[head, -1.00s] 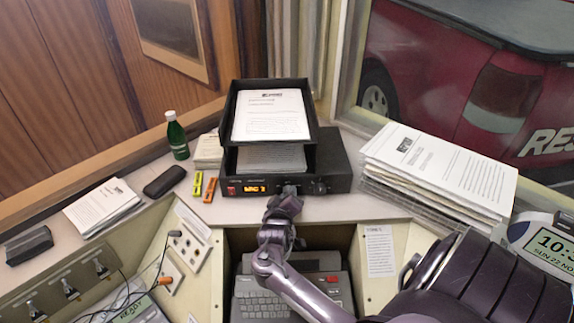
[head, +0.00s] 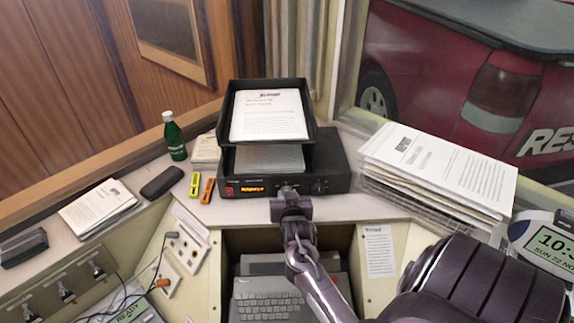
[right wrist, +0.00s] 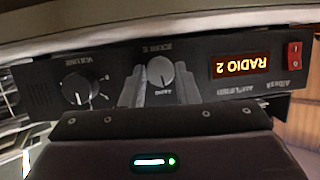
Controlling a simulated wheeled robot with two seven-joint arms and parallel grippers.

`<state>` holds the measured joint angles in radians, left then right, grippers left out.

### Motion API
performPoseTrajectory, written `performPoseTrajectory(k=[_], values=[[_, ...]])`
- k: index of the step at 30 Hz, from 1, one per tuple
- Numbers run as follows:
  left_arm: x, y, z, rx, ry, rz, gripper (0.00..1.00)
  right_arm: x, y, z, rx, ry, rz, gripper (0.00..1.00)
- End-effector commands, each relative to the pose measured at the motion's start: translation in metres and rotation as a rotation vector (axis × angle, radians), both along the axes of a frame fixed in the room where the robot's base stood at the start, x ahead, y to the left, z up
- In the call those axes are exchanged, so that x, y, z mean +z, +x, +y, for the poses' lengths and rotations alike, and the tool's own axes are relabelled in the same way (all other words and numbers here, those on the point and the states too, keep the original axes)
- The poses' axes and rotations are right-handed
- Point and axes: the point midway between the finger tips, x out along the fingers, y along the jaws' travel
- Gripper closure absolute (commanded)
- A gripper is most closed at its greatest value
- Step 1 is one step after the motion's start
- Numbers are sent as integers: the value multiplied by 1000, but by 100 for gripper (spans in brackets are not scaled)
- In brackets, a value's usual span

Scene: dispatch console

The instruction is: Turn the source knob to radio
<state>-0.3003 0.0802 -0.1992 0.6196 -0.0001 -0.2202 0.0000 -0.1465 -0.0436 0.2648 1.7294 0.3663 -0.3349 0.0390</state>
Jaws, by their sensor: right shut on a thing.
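The amplifier (head: 335,172) is a black box on the desk, with an orange display (head: 252,189) on its front. In the right wrist view the picture is upside down and the display (right wrist: 240,64) reads "RADIO 2". The source knob (right wrist: 160,71) is a small silver-grey dial between my right fingertips. My right gripper (head: 288,190) is shut on it, one finger on each side; in the head view the fingers mostly hide it. The black volume knob (right wrist: 77,88) stands apart from the fingers. My left gripper is not in view.
A red power switch (right wrist: 295,55) is at the other end of the amplifier's front. A black paper tray (head: 311,120) stands on the amplifier. A paper stack (head: 440,170) is to the right, a green bottle (head: 175,138) to the left. A keyboard (head: 265,302) lies below.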

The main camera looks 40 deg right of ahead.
Motion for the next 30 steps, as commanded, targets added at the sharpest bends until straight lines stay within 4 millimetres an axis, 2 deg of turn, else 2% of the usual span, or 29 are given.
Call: performPoseTrajectory(k=[9,26,27,30], values=[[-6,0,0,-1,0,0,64,0,0,-1,0,97,-84,95],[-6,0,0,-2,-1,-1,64,1,0,-1,1,118,-101,95],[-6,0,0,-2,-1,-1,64,1,0,-1,1,118,-101,68],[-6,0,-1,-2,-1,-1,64,0,0,-1,1,117,-101,55]])
